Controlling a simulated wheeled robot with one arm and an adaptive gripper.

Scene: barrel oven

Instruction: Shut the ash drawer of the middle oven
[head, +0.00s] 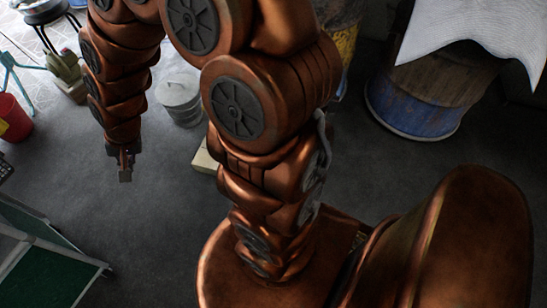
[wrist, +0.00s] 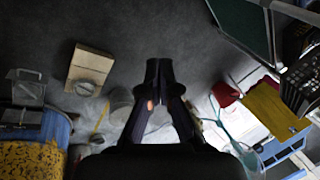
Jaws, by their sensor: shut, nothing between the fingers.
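My gripper (head: 125,173) hangs at the left of the head view, pointing down over the dark floor. In the wrist view its fingertips (wrist: 159,70) are together, with nothing between them. A worn blue and yellow body (wrist: 35,155), possibly an oven, is at the lower left of the wrist view. A grey metal box-like part (wrist: 27,88) lies beside it, apart from my gripper; I cannot tell whether it is the ash drawer. In the head view my arm hides much of the middle, and I cannot make out the middle oven or its drawer.
A wood-brown and blue barrel (head: 420,105) stands at right under a white sheet (head: 475,30). A grey lidded bucket (head: 180,98) and a pale block (wrist: 90,66) stand on the floor. A red bucket (head: 12,120) and a green-panelled frame (head: 45,260) are left. Floor below my gripper is clear.

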